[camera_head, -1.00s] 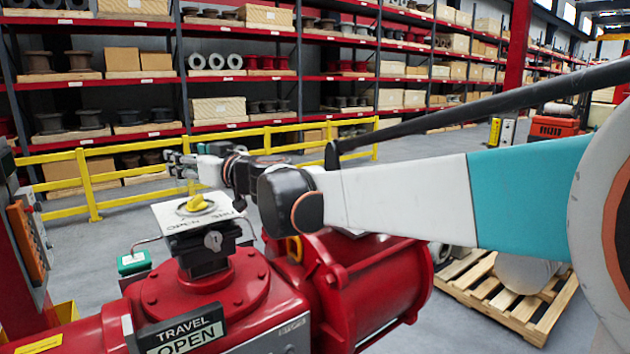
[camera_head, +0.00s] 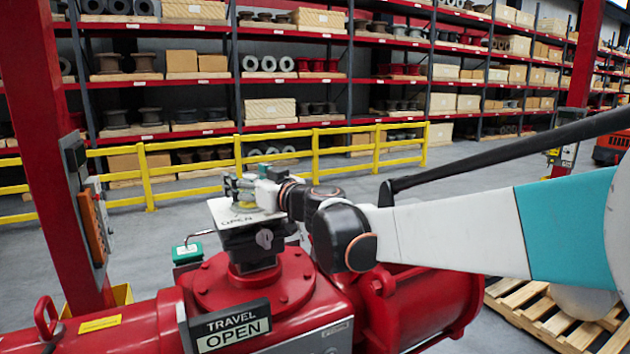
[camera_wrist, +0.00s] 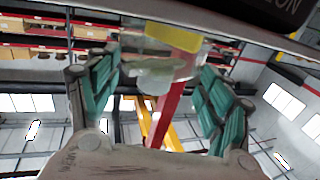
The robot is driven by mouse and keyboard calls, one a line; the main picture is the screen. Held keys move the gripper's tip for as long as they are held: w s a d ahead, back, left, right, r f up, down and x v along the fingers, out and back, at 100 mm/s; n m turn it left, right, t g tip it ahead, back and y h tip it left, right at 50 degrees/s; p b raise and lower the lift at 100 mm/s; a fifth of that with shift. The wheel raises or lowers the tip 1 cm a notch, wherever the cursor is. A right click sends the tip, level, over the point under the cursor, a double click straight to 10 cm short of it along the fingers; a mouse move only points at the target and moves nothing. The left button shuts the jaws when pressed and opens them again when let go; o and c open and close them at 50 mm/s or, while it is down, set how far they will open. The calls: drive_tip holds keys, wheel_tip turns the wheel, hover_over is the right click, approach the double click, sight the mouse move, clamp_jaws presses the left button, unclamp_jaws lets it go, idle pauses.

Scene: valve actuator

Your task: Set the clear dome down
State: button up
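My gripper (camera_head: 236,185) is low over the white OPEN plate (camera_head: 222,212) on top of the red valve actuator (camera_head: 255,283). A yellow knob (camera_head: 245,203) stands on that plate, partly behind the fingers. In the wrist view, my gripper (camera_wrist: 162,68) has its teal-padded fingers on either side of the clear dome (camera_wrist: 155,76), and the pads appear to touch its sides. A yellow part (camera_wrist: 173,37) shows at the far side of the dome. The dome is hard to make out in the head view, and its gap to the plate cannot be told.
A red post with a control box (camera_head: 92,225) stands left of the actuator. A yellow railing (camera_head: 275,150) and stocked shelves run behind. A wooden pallet (camera_head: 545,318) lies at right. Grey floor between is clear.

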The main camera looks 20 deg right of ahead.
drive_tip(key=shift+s, duration=0.1)
drive_tip(key=shift+s+r, duration=0.1)
drive_tip(key=shift+r, duration=0.1)
drive_tip(key=b+v, duration=0.1)
drive_tip(key=v, duration=1.1)
drive_tip(key=s+a+f+g, duration=0.2)
drive_tip(key=s+f+g, duration=0.2)
drive_tip(key=s+f, duration=0.35)
drive_tip(key=s+d+f+m+g+h, duration=0.2)
drive_tip(key=s+d+f+m+h, duration=0.1)
drive_tip(key=s+f, duration=0.5)
drive_tip(key=s+d+f+m+g+h, duration=0.2)
drive_tip(key=s+d+f+h, duration=0.3)
drive_tip(key=s+d+f, duration=0.3)
drive_tip(key=shift+s+f+m+g+h, duration=0.4)
drive_tip(key=shift+s+f, duration=0.1)
drive_tip(key=shift+s, duration=0.65)
wheel_tip(320, 180, down, 29)
drive_tip(key=b, duration=2.9)
